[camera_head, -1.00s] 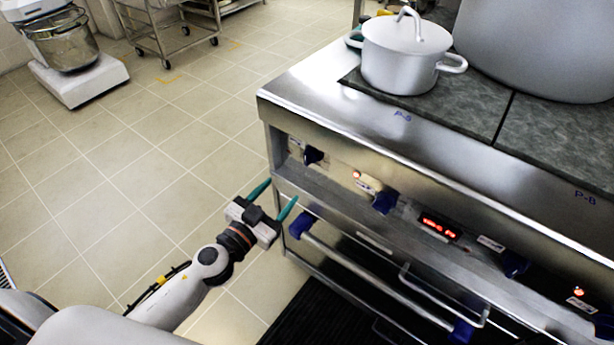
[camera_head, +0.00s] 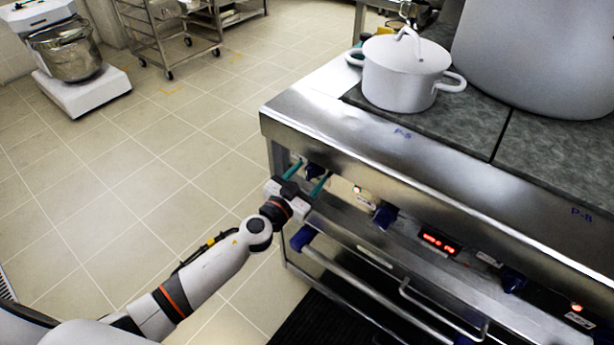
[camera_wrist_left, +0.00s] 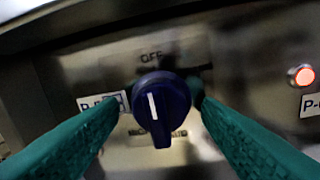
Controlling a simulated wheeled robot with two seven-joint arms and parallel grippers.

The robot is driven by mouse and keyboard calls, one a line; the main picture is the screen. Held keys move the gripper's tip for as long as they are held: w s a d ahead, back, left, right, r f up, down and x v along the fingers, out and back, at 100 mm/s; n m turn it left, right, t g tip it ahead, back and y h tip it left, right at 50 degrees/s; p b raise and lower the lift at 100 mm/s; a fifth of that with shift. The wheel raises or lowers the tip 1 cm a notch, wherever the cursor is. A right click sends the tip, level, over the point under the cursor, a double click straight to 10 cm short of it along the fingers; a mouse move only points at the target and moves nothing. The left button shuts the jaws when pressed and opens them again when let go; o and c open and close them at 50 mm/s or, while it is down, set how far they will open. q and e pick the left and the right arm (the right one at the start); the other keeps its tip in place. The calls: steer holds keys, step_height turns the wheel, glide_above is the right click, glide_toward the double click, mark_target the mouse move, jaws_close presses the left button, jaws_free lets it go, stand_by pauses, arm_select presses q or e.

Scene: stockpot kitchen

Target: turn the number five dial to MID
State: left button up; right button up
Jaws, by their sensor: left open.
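A dark blue dial (camera_wrist_left: 162,108) with a short, near-vertical white mark sits on the steel panel in the left wrist view. OFF is printed above it; the print below is partly hidden and blurred. A label beginning "P-" (camera_wrist_left: 103,103) is left of it, its number hard to read. My left gripper (camera_wrist_left: 172,98) is open, with one green finger on each side of the dial; I cannot tell whether either touches it. In the head view, my left gripper (camera_head: 314,169) is at the panel's left end, with the dial (camera_head: 315,171) between its fingertips. My right gripper is out of view.
Other blue dials (camera_head: 385,215) and a red display (camera_head: 438,243) run along the panel to the right. A bar handle (camera_head: 365,290) juts out below. A lidded white pot (camera_head: 400,78) stands on the stove top.

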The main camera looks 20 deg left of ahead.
arm_select(q)
steer(key=c, duration=1)
